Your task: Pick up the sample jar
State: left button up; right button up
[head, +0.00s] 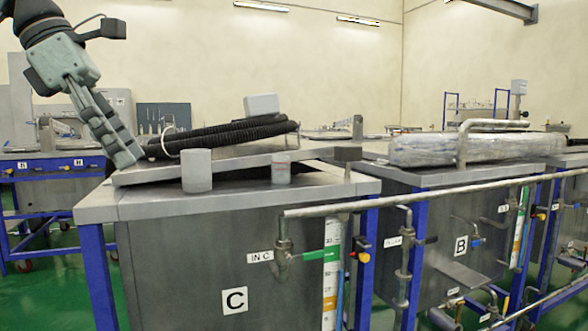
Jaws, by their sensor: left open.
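Two small grey cylinders stand upright on the front rim of the steel tank marked C (350,186). The left one (196,171) is taller and plain. I cannot tell for sure which is the sample jar. My left gripper (128,158) points down and right at the left end of the tank's lid, left of both cylinders and apart from them. It is open and seems empty; the gap between its fingers is hard to see. My right gripper is not in view.
The tank's grey lid (150,174) lies tilted, with black hoses (225,135) and a grey box (262,104) on it. A metal pipe rail (400,199) runs along the front right. Tank B (450,180) stands to the right with a wrapped bundle (420,150) on top.

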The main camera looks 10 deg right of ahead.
aim_at(281, 164)
jog(key=i+l, duration=1.15)
